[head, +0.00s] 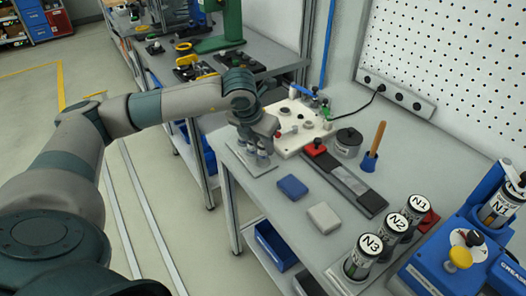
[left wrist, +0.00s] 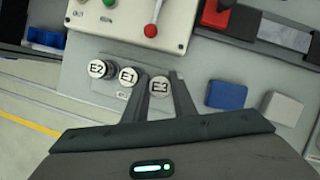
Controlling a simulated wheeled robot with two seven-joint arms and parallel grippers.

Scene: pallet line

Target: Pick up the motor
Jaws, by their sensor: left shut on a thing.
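My left gripper (head: 259,152) points down at the near left part of the workbench. In the left wrist view its two fingers (left wrist: 159,98) close on a short cylinder marked E3 (left wrist: 159,85), which fits a motor. Cylinders marked E1 (left wrist: 128,76) and E2 (left wrist: 98,69) stand in a row beside it. In the head view the gripper and wrist partly hide these cylinders. I cannot tell whether E3 is lifted off its seat. My right gripper is not in view.
A white control box (head: 297,128) with a red-knobbed lever stands just beyond the gripper. A blue block (head: 292,187) and a grey block (head: 324,217) lie to the right.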

